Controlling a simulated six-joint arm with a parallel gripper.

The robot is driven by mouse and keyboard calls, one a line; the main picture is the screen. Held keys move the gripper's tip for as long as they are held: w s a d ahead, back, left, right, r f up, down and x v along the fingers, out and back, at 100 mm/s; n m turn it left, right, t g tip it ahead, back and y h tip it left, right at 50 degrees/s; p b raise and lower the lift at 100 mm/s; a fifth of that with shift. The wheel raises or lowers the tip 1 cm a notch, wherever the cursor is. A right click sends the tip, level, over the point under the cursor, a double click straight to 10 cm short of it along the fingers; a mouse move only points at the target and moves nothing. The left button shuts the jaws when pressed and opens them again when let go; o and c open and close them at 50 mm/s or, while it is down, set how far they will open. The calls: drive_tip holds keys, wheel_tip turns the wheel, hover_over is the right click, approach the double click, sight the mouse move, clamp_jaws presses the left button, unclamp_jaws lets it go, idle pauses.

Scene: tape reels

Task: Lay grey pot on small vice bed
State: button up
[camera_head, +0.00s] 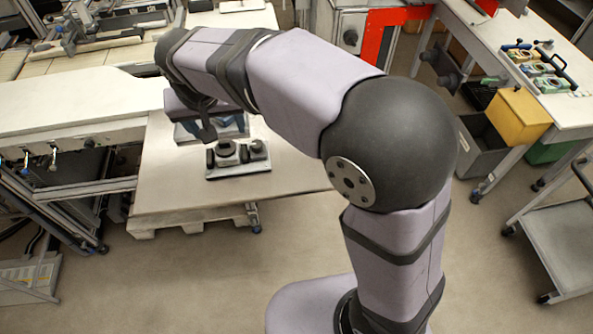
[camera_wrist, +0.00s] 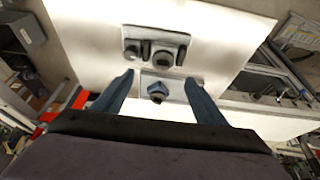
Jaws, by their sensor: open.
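My gripper (camera_wrist: 158,76) is open, its two blue-grey fingers spread apart. Between them in the wrist view is a small blue-grey, faceted piece with a dark round end, seemingly the grey pot (camera_wrist: 157,91), on a pale plate (camera_wrist: 178,91). Neither finger appears to touch it; the height gap is unclear. In the head view my arm's end hides it. A second plate (camera_wrist: 186,37) carries two vice-like fixtures with dark round middles. The smaller, seemingly the small vice bed (camera_wrist: 132,48), is left in the wrist view and right in the head view (camera_head: 258,149). The larger fixture (camera_head: 227,152) stands beside it.
Both plates lie on a pale table (camera_head: 170,180) with bare surface around them. A workbench (camera_head: 70,105) adjoins at left. At far right another table (camera_head: 480,45) holds coloured fixtures, with a yellow box (camera_head: 520,115) by its edge.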

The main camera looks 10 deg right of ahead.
drive_tip(key=s+d+f+g, duration=0.1)
drive_tip(key=s+d+f, duration=0.2)
drive_tip(key=d, duration=0.4)
drive_tip(key=s+d+f+g, duration=0.1)
drive_tip(key=s+d+f, duration=0.1)
drive_tip(key=d+f, duration=0.3)
drive_tip(key=s+d+f+g, duration=0.1)
drive_tip(key=s+d+f, duration=0.2)
drive_tip(key=s+d, duration=0.2)
drive_tip(key=s+d+f+g, duration=0.1)
drive_tip(key=s+d+f, duration=0.2)
drive_tip(key=s+d, duration=0.2)
drive_tip(key=s, duration=0.3)
drive_tip(key=shift+s+d, duration=0.3)
drive_tip(key=shift+d, duration=0.05)
